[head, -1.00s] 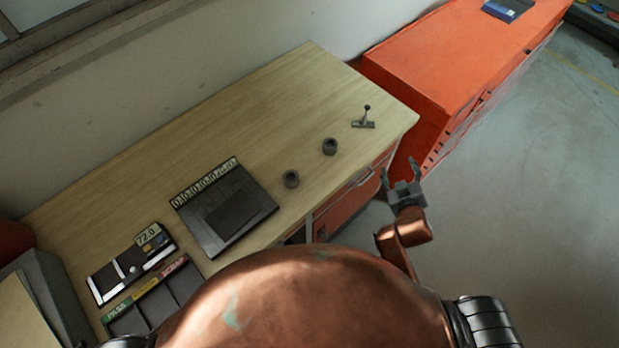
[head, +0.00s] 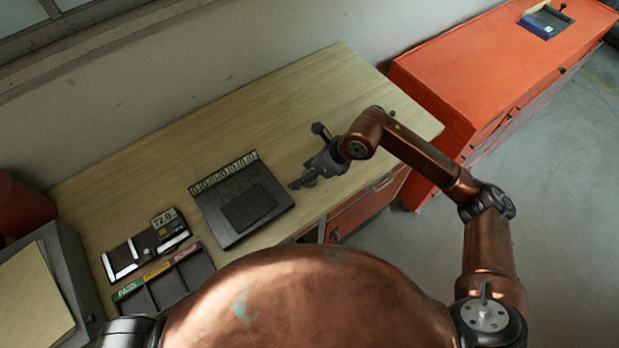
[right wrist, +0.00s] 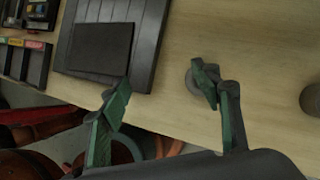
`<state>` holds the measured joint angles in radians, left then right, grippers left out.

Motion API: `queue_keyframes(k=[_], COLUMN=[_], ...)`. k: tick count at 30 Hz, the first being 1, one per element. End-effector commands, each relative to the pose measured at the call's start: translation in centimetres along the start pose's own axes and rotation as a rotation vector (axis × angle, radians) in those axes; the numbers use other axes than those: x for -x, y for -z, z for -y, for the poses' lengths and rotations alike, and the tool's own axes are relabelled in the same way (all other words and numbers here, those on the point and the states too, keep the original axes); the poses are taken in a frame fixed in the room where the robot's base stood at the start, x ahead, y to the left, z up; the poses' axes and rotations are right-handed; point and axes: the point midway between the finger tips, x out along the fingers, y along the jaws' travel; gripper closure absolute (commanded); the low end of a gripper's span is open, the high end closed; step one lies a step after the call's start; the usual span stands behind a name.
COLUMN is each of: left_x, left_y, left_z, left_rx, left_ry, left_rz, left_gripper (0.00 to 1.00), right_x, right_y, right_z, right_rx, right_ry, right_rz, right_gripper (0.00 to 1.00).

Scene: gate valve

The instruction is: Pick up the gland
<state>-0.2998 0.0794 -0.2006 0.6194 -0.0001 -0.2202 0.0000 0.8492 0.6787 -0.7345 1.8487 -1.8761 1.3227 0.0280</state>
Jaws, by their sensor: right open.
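My right gripper (head: 305,157) is open above the front part of the workbench, and its two fingers also show in the right wrist view (right wrist: 163,90). A small grey round part (right wrist: 188,80) stands on the wood, partly hidden behind the right-hand finger in that view. A second short cylinder (right wrist: 311,98) is cut by the right edge. I cannot tell which of the two is the gland. Nothing is between the fingertips. My left gripper is not in view.
A black tray (head: 219,228) lies left of the gripper on the workbench (head: 150,155). Further left are a dark panel marked 72.0 (head: 124,262) and a divided bin (head: 137,300). A small knob (head: 392,113) shows behind my arm. A red cabinet (head: 450,80) adjoins at right.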

Motion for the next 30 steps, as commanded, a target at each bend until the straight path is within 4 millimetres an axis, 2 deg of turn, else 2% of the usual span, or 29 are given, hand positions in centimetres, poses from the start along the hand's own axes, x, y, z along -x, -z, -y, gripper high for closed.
queue_keyframes(k=[1,3,6,14,24,30], left_x=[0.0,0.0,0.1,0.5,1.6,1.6], left_y=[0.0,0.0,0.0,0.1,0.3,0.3], left_z=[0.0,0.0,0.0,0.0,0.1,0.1], left_rx=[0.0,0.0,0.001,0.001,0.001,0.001], left_ry=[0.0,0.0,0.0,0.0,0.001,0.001], left_rz=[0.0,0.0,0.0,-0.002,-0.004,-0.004], left_gripper=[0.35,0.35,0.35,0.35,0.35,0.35], right_x=[0.4,0.8,0.8,-1.7,-6.1,-6.5], right_y=[0.9,1.9,2.7,3.2,3.7,3.8], right_z=[1.8,3.6,4.9,5.3,5.6,5.8], right_rx=[0.017,0.028,0.034,0.033,0.034,0.035], right_ry=[0.058,0.117,0.157,0.16,0.159,0.161], right_rz=[-0.058,-0.118,-0.161,-0.167,-0.166,-0.165], right_gripper=[0.42,0.42,0.42,0.42,0.42,0.42])
